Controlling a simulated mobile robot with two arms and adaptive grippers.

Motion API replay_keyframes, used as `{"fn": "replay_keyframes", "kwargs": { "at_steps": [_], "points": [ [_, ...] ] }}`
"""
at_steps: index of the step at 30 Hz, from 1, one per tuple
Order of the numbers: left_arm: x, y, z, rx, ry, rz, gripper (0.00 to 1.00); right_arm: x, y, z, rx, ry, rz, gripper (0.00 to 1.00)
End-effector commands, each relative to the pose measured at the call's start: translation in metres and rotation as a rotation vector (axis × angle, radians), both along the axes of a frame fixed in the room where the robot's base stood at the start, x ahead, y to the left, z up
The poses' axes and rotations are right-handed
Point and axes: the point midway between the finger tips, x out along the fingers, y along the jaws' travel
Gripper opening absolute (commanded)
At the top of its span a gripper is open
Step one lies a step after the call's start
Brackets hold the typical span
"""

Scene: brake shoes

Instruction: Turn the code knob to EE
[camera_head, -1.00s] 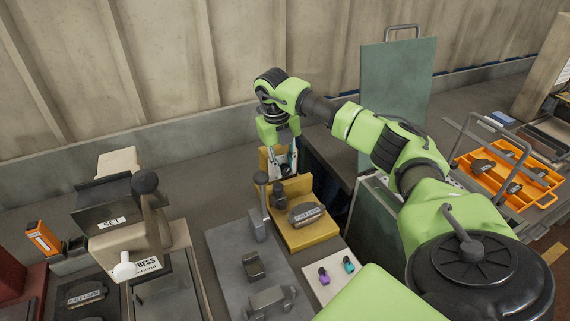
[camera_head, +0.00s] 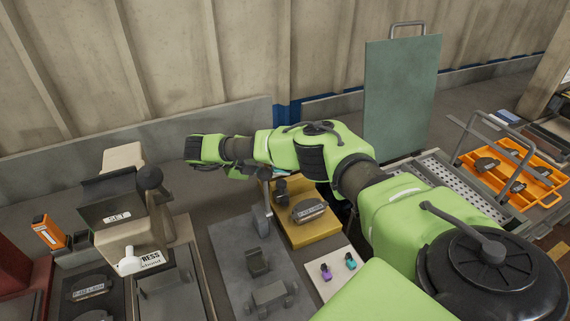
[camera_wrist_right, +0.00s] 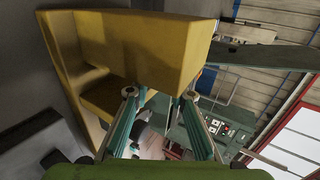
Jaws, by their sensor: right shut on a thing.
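A beige press (camera_head: 135,235) stands at the left with a "SET" plate (camera_head: 117,217) on its dark hood. A white knob-like part (camera_head: 127,264) sticks out at its front, beside a "PRESS" label; I cannot tell whether it is the code knob, and no "EE" is readable. My right gripper is at the back of the yellow fixture (camera_head: 312,232), right of the press and mostly hidden by my arm. In the wrist view its fingertips (camera_wrist_right: 160,97) are at the yellow fixture's block (camera_wrist_right: 150,45), seemingly shut on it. My left gripper is out of view.
A grey plate (camera_head: 240,280) with dark fittings lies between press and fixture. A white card (camera_head: 337,275) holds a purple and a teal piece. An orange crate (camera_head: 545,190) stands far right, near an upright green panel (camera_head: 400,95). An orange device (camera_head: 48,232) stands far left.

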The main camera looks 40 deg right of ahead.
Motion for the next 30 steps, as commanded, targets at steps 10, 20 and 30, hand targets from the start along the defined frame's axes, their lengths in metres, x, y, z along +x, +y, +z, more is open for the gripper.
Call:
{"fn": "replay_keyframes", "kwargs": {
  "at_steps": [10, 20, 30],
  "points": [
    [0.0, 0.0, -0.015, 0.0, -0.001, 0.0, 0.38, 0.003, 0.003, -0.006, -0.302, 0.087, 0.0, 0.0],
    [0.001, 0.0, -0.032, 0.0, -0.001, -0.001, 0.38, 0.002, 0.002, -0.008, -0.465, 0.142, -0.001, 0.0],
    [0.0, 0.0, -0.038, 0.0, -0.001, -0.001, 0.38, 0.001, 0.002, -0.008, -0.518, 0.162, -0.001, 0.0]
  ]
}}
